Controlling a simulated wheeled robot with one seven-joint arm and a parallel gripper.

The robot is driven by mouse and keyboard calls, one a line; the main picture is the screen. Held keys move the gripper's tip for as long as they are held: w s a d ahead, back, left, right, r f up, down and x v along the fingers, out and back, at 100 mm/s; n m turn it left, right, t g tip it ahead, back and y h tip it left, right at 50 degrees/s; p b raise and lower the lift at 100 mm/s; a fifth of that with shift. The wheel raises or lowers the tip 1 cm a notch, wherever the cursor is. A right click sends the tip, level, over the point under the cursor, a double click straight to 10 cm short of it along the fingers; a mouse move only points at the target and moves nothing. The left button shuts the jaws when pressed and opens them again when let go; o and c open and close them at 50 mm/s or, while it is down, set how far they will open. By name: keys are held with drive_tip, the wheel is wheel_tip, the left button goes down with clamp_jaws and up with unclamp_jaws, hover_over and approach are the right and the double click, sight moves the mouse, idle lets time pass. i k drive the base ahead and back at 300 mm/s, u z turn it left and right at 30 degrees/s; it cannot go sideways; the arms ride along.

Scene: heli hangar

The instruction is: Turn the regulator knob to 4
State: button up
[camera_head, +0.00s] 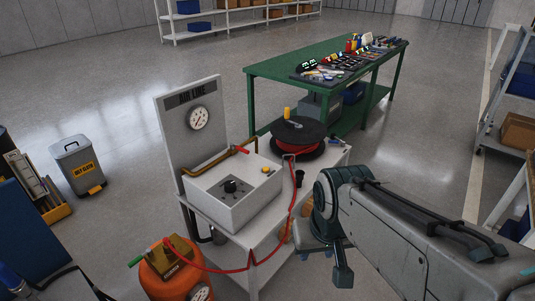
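The regulator knob (230,186) is a small black knob on the top face of a white box-shaped unit (262,203). It looks small from here, and I cannot read its setting or any numbers around it. A round gauge (198,118) with a white face is on the upright grey panel (175,130) behind the unit. My arm comes in from the lower right and is well apart from the knob. No gripper fingers can be made out.
The unit stands on a light cart (247,237) with a cable reel (298,134) and a red hose (291,200). An orange tank (170,285) stands at the front left. A green workbench (275,72) with tools is behind. A grey bin (77,165) is left. Open floor lies between.

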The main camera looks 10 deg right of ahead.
sight(230, 186)
drive_tip(key=z, duration=0.25)
drive_tip(key=i, duration=1.15)
drive_tip(key=u, duration=0.55)
